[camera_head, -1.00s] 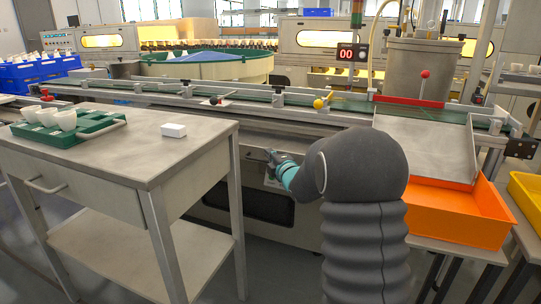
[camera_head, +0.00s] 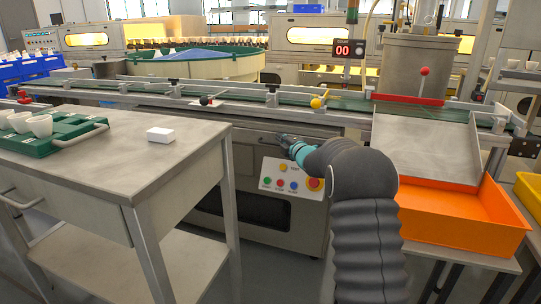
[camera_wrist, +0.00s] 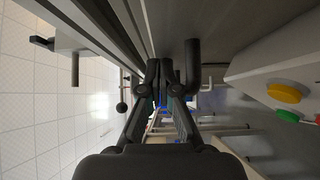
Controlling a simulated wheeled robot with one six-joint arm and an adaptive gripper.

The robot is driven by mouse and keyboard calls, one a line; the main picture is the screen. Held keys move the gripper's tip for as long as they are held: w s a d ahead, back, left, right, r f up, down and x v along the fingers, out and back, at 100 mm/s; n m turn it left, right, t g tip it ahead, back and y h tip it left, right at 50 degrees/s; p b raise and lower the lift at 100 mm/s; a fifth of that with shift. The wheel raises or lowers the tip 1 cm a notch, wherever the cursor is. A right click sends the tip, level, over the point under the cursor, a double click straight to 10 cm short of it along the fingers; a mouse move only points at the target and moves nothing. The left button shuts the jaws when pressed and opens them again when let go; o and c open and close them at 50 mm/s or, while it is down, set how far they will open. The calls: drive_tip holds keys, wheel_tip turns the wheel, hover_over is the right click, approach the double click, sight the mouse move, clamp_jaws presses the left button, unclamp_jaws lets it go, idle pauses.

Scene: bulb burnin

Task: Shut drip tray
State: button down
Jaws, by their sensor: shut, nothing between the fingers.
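The drip tray's grey front (camera_head: 245,139) appears to be the low panel under the conveyor, with a bar handle (camera_head: 268,138) on it. My gripper (camera_head: 284,141) is at the right end of this handle, and my wrist partly covers the panel there. I cannot tell how far the tray stands out. In the wrist view my gripper (camera_wrist: 165,64) is shut and empty. A dark handle (camera_wrist: 193,66) stands just right of the fingertips, on a grey face (camera_wrist: 172,22). I cannot tell whether the fingers touch it.
A button panel (camera_head: 291,181) sits below my gripper. A metal table (camera_head: 110,158) with a green cup rack (camera_head: 58,130) and a white box (camera_head: 160,134) stands at left. An orange bin (camera_head: 465,215) is at right. The conveyor (camera_head: 330,104) runs above my gripper.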

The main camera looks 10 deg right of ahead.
drive_tip(key=shift+w+d, duration=0.35)
drive_tip(key=shift+w, duration=0.1)
drive_tip(key=shift+w+d+r, duration=0.15)
drive_tip(key=shift+d+r, duration=0.05)
drive_tip(key=shift+r, duration=0.05)
